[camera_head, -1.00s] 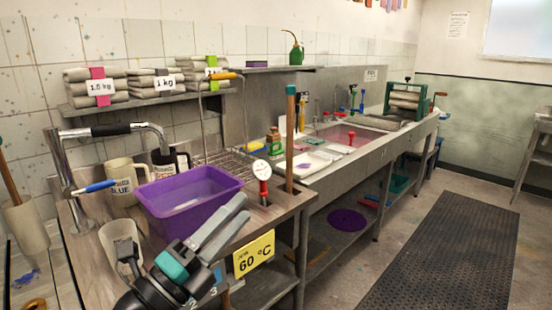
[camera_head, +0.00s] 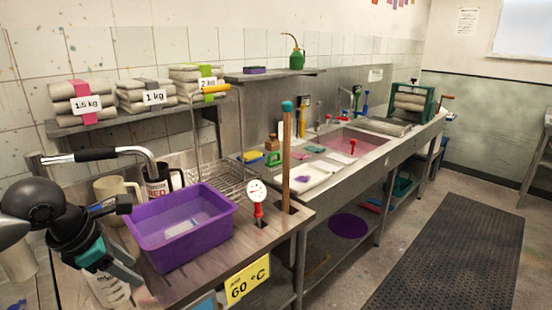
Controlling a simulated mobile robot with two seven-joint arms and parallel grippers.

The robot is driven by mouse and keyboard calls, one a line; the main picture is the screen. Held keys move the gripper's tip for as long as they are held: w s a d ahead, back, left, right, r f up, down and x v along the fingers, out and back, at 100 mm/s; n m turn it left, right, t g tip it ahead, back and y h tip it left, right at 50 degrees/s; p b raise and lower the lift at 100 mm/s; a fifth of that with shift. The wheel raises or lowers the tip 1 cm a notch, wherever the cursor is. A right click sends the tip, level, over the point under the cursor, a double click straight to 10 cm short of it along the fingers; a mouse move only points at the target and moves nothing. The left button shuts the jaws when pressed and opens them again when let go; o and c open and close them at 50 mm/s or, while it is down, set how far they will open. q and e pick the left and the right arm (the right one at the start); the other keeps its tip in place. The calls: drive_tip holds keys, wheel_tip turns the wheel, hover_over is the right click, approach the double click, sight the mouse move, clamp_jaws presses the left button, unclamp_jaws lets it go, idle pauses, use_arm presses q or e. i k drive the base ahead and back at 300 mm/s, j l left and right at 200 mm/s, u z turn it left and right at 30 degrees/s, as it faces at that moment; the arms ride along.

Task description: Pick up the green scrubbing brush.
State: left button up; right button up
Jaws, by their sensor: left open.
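A small green block-like thing (camera_head: 274,159), which looks like the scrubbing brush, stands at the near left end of the sink counter, behind the wooden pole. It is small in view, and its bristles cannot be made out. My left gripper (camera_head: 128,274) is at the lower left, in front of the purple tub, well apart from the green thing. Its grey fingers point to the lower right, with a teal part at their base. It is open, and I see nothing held in it. My right gripper is out of view.
The purple tub (camera_head: 183,228), the red dial thermometer (camera_head: 257,198) and the upright wooden pole (camera_head: 287,150) stand between my left gripper and the green thing. A wire rack (camera_head: 225,176) lies behind the tub. White trays (camera_head: 303,180) lie near the sink. The floor mat (camera_head: 450,250) is clear.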

sight(274, 164)
drive_tip(key=i+l+u, duration=0.1)
drive_tip(key=i+l, duration=0.45)
drive_tip(key=i, duration=0.3)
drive_tip(key=i+l, duration=0.55)
drive_tip(key=i, duration=0.25)
drive_tip(key=i+l+u, duration=0.15)
drive_tip(key=i+l, duration=0.45)
drive_tip(key=i, duration=0.2)
